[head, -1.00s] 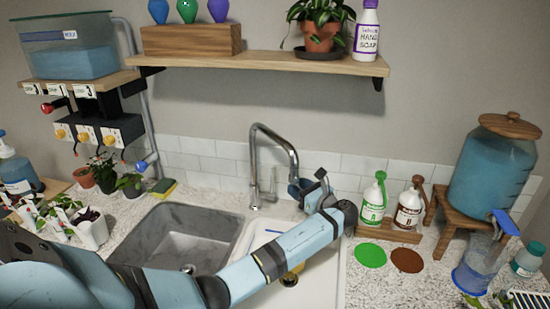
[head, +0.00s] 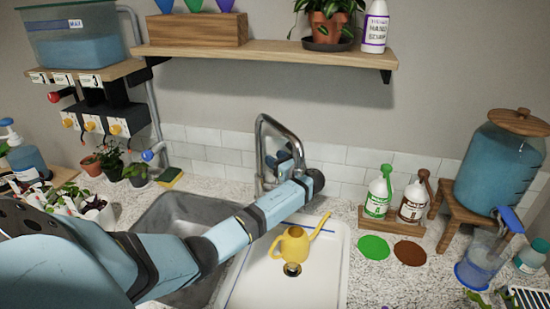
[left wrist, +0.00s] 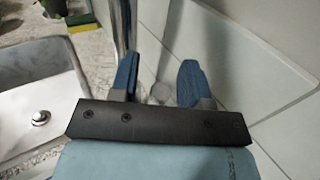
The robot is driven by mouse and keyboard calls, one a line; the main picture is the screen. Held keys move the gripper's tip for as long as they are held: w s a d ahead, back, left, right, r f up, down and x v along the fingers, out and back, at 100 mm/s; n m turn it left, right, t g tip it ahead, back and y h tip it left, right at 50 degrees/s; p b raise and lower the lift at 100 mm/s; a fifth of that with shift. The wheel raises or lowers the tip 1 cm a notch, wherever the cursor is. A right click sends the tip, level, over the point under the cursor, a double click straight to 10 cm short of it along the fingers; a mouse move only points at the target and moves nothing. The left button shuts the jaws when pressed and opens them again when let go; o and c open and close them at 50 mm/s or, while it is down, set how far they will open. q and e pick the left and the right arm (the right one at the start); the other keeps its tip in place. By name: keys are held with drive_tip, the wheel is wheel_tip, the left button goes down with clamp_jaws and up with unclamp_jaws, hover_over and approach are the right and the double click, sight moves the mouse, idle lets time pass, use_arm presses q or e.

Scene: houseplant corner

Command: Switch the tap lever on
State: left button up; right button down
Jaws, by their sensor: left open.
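The chrome gooseneck tap (head: 261,150) stands behind the sinks, and its post also shows in the left wrist view (left wrist: 122,25). Its lever, on the right side of the post, is hidden behind my left gripper in the head view. My left gripper (head: 284,158) is at the tap, just right of the post. In the left wrist view its two blue fingers (left wrist: 160,72) are apart. A blurred, pale round shape (left wrist: 160,92) shows between them; I cannot tell if it is the lever's end. My right gripper is out of view.
A yellow watering can (head: 290,243) stands in the white basin (head: 333,265) under my left arm. The grey sink (head: 160,225) is to its left. Two pump bottles (head: 378,198) and a water dispenser (head: 497,165) stand right. A shelf (head: 290,58) hangs above the tap.

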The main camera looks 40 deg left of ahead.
use_arm(q)
drive_tip(key=shift+a, duration=0.3)
clamp_jaws()
